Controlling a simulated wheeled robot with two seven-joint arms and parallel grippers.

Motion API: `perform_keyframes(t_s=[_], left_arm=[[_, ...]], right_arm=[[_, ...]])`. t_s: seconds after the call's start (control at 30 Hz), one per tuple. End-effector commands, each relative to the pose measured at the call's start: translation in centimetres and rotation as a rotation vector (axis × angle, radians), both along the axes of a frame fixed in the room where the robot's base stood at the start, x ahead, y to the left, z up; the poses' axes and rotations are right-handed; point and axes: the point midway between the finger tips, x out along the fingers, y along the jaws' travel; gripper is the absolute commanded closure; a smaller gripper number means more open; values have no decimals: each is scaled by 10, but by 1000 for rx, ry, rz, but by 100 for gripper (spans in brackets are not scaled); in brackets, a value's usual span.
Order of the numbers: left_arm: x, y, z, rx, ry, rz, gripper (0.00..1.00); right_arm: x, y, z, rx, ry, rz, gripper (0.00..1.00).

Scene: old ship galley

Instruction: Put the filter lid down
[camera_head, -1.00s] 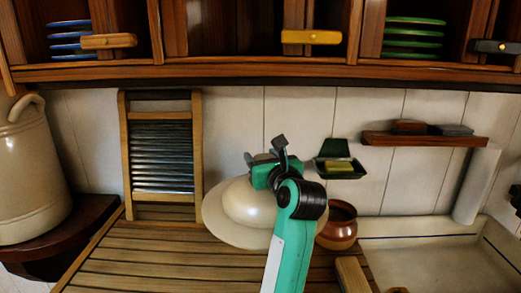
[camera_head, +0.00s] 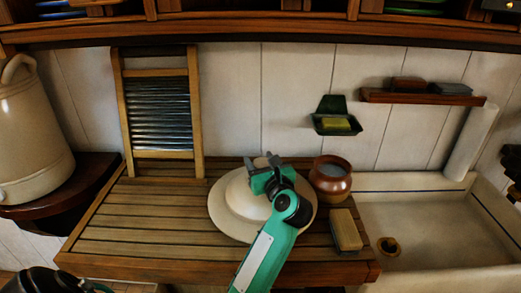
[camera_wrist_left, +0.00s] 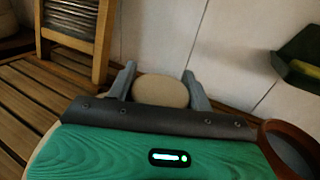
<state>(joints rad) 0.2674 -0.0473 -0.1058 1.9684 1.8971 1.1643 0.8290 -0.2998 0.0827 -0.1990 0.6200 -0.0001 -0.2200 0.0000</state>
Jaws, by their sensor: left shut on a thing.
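The filter lid (camera_head: 226,212) is a cream dome with a wide round brim. In the head view it is over the slatted wooden draining board (camera_head: 150,226), brim roughly level and very low. I cannot tell whether the brim touches the slats. My left gripper (camera_head: 264,164) is shut on the lid's round knob from above. In the left wrist view the pale knob (camera_wrist_left: 160,90) sits between the two grey fingers. My arm hides part of the lid's front and right side. My right gripper is not in view.
A brown pot (camera_head: 331,183) stands close to the lid's right, with a wooden brush (camera_head: 346,230) in front of it. A washboard (camera_head: 160,115) leans on the wall behind. The sink (camera_head: 440,225) lies right. The board's left part is clear. A stoneware crock (camera_head: 30,140) stands far left.

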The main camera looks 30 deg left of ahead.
Motion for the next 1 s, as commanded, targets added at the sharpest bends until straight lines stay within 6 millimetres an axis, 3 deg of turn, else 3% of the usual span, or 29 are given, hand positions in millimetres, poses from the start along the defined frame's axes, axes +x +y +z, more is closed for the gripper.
perform_keyframes(t_s=[0.2,0.57,0.6,0.67,0.7,1.0], left_arm=[[0,0,-14,4,-5,-1,100],[0,0,-18,2,-6,0,100],[0,0,-20,0,-1,0,43],[0,0,-19,0,-1,0,31],[0,0,-19,0,-1,0,27],[0,0,-18,1,-1,0,27]], right_arm=[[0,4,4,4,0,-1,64],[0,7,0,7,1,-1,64],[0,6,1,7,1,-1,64],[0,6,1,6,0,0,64],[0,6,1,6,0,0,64],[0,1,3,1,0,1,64]])
